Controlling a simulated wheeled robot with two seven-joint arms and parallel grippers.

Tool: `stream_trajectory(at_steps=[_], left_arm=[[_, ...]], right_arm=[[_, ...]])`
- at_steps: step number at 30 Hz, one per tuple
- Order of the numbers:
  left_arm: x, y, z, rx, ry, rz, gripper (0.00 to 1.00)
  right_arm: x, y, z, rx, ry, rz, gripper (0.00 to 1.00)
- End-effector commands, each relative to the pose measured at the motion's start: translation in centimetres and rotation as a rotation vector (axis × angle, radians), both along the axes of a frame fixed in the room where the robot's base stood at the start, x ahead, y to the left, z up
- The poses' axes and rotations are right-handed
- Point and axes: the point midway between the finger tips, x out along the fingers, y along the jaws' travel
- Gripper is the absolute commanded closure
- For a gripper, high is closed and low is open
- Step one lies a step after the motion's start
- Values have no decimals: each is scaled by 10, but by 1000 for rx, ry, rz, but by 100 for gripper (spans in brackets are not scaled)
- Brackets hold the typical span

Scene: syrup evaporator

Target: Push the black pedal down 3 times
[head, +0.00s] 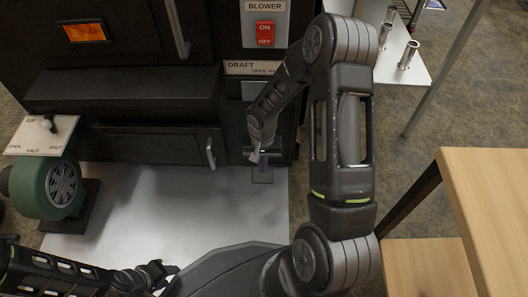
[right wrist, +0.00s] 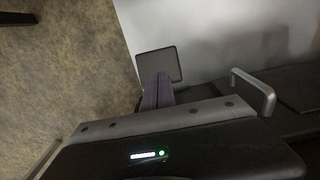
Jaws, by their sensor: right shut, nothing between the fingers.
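The black pedal (right wrist: 165,58) shows in the right wrist view as a dark square pad. In the head view the pedal (head: 262,177) is small and partly hidden, low at the front of the black machine. My right gripper (head: 259,162) is shut and empty, right at the pedal. Its purple fingers (right wrist: 158,90) overlap the pad's near edge in the right wrist view; I cannot tell whether they touch it. My left gripper (head: 158,272) is low in the head view, far from the pedal; its jaws are unclear.
The black machine carries a blower switch (head: 265,34), a draft label (head: 252,68) and a door handle (head: 210,152). A green blower (head: 50,187) stands at left. A wooden table (head: 490,205) is at right. The pale floor plate (head: 180,205) is mostly clear.

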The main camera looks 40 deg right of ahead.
Motion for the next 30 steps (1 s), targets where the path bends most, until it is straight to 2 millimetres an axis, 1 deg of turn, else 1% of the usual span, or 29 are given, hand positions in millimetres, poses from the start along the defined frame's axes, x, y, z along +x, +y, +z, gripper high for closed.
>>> stream_trajectory(at_steps=[1,5,8,24,27,30], left_arm=[[1,0,-2,0,-1,1,64],[0,0,2,0,0,0,64],[0,0,8,0,0,0,64],[0,0,50,0,0,0,64],[0,0,53,0,0,0,64],[0,0,53,0,0,0,64]], right_arm=[[1,-1,-2,-2,-4,0,100],[1,-1,3,-2,-4,0,100],[0,0,11,-2,-4,0,100],[-8,6,68,0,-1,1,100],[-9,7,73,0,-1,0,100],[-9,7,74,0,-1,0,100]])
